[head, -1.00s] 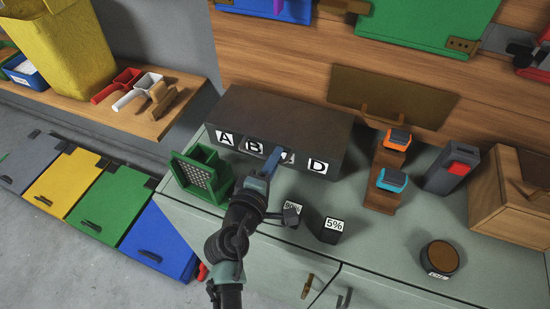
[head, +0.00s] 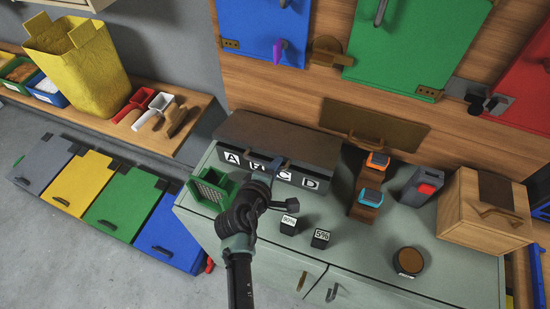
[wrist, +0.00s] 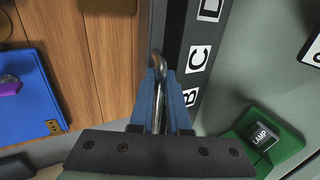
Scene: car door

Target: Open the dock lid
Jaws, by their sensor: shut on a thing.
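The dock is a long dark box (head: 311,183) with white letter labels A to D on its front, standing on the green-grey counter in the head view. Its flat dark lid (head: 285,130) lies over the top; whether it is slightly raised is hard to tell. My gripper (head: 277,164) is at the lid's front edge, near the middle, and partly covers the labels. In the wrist view my gripper's blue fingers (wrist: 160,88) are closed around a curved metal handle (wrist: 155,60) beside the labelled face.
A green crate (head: 211,188) stands at the dock's left end. Two small black blocks (head: 320,239) sit in front. A wooden stand with orange and blue devices (head: 370,197), a grey device (head: 422,186) and a wooden box (head: 484,221) stand to the right. A panel wall is behind.

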